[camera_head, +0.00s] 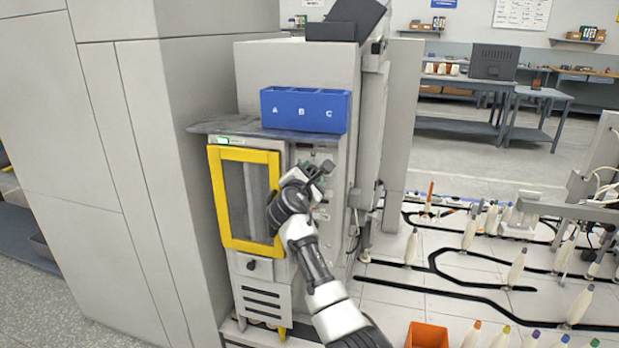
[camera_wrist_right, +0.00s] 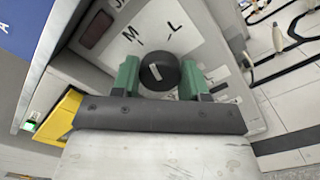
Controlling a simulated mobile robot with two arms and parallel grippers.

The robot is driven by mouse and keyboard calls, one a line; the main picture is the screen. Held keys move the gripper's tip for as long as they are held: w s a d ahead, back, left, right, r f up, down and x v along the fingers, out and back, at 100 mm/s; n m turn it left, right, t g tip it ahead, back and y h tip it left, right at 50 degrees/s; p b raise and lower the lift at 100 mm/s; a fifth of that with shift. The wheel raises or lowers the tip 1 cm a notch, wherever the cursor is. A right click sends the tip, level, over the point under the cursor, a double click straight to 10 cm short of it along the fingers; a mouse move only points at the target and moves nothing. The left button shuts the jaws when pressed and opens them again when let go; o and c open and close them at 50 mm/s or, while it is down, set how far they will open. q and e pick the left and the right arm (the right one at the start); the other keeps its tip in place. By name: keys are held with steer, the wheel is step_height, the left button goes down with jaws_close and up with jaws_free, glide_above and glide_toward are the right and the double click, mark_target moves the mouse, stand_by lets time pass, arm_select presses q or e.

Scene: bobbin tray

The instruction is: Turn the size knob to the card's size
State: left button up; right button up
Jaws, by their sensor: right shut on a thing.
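The black round size knob (camera_wrist_right: 161,73) sits on a light panel in the right wrist view, with a short white mark on its face. The letters M (camera_wrist_right: 133,33) and L (camera_wrist_right: 175,25) are printed beyond it. I cannot tell for sure which letter the mark points to. My right gripper (camera_wrist_right: 164,78) is shut on the knob, one green finger on each side. In the head view my right gripper (camera_head: 322,170) is at the upper front panel of the machine (camera_head: 325,222), and it hides the knob. No size card can be made out. My left gripper is out of view.
A yellow-framed door (camera_head: 216,200) is just left of my right arm. A blue bin marked A, B, C (camera_head: 304,122) stands on the grey shelf (camera_head: 225,127) above. An orange box (camera_head: 427,335) and several bobbins on a black-tracked floor are at the right.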

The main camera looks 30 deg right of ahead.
steer(key=shift+f+m+b, duration=0.15)
steer(key=shift+m+b, duration=1.4)
steer(key=shift+m, duration=2.35)
steer(key=o, duration=0.9)
steer(key=shift+o, duration=0.2)
steer(key=v, duration=1.1)
